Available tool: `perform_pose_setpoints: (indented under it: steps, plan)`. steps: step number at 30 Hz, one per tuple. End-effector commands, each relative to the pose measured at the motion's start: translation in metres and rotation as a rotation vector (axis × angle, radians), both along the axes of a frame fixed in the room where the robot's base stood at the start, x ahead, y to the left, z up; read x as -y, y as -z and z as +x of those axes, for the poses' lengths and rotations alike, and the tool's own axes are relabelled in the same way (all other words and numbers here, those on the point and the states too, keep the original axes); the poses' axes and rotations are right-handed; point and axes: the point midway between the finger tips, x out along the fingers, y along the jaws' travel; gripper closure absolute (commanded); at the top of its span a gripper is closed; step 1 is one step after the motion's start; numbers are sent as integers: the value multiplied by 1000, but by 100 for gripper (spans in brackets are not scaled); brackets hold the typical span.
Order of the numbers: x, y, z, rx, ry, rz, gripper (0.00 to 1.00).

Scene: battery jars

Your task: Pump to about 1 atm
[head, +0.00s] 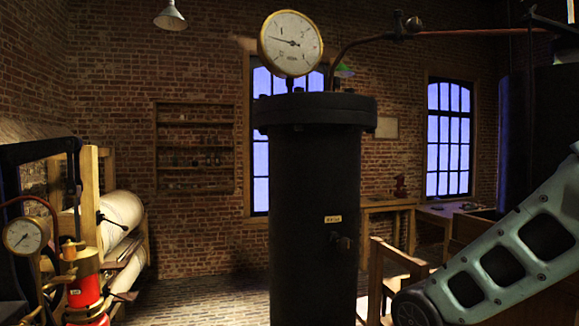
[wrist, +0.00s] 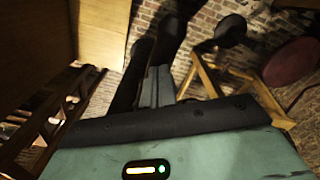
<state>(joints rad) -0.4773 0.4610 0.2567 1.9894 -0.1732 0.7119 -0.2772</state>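A large round white-faced gauge (head: 290,43) sits on top of a tall black cylinder (head: 315,190) in the middle of the head view. Its needle points left and slightly up; the numbers are too small to read. A smaller brass-rimmed gauge (head: 25,235) is at the left edge, beside a red cylinder with brass fittings (head: 85,290) and a black frame (head: 38,152). I cannot tell which part is the pump handle. My arm shows at the lower right, but its gripper is outside the head view. In the wrist view, dark fingers of my gripper (wrist: 152,62) show; their gap is unclear.
A copper pipe (head: 460,33) runs right from above the black cylinder. Pale rolls (head: 115,215) lie on a wooden rack at left. A wooden frame (head: 395,265) stands right of the cylinder. Brick floor (head: 215,295) is open between rack and cylinder.

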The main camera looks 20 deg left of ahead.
Motion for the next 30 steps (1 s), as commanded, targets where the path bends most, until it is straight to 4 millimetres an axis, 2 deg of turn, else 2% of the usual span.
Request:
perform_pose_setpoints:
  steps: [1, 18, 23, 26, 30]
  plan:
    - [0, 15, 0, -1, 0, 0, 100]
    - [0, 102, 0, -2, -1, -1, 100]
    - [0, 89, 0, 0, 0, -1, 100]
    - [0, 73, 0, 0, 0, -1, 100]
    - [0, 42, 0, 0, -1, 0, 100]
